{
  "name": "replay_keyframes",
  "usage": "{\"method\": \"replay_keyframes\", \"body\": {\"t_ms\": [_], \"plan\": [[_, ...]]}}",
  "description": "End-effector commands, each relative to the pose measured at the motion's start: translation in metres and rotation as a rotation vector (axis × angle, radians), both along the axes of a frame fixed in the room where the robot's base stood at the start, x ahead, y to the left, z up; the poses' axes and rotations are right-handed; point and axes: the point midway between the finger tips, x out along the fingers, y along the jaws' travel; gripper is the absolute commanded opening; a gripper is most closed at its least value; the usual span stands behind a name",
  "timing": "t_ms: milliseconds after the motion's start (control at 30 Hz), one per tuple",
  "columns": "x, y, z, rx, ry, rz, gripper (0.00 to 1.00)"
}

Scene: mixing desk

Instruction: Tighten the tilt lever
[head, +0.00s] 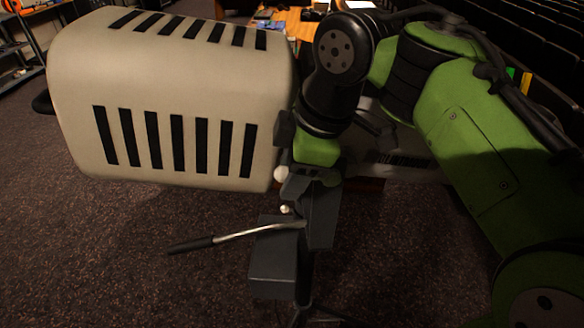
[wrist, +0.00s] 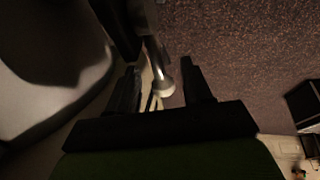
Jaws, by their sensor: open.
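A beige spotlight housing (head: 185,160) with black vent slots sits on a dark grey stand head (head: 320,220). A pale ball knob (head: 281,173), seemingly the tilt lever's end, shows beside the housing's lower right corner. My gripper (head: 302,183) points down there, its green body just above the knob; its fingers are hard to make out in the head view. In the wrist view my gripper (wrist: 158,66) is open, with a metallic lever and round knob (wrist: 164,87) showing between its fingers. I cannot tell whether either finger touches it. The lever's pivot is hidden.
A silver handle with a black grip (head: 192,244) sticks out left from the stand. A second small pale knob (head: 286,210) sits lower on the stand head. The housing is close on the left of my gripper. Speckled carpet (head: 100,270) is clear at the lower left.

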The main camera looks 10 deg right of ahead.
Motion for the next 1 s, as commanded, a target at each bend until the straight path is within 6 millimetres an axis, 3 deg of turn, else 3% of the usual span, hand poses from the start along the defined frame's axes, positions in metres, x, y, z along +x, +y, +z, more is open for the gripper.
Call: {"method": "replay_keyframes", "body": {"t_ms": [500, 700, 1000], "plan": [[-0.031, -0.031, 0.13, 0.002, -0.004, 0.002, 0.5], [-0.036, -0.036, 0.147, 0.001, -0.001, 0.001, 0.5], [-0.037, -0.037, 0.145, 0.0, 0.0, 0.0, 0.5]]}}
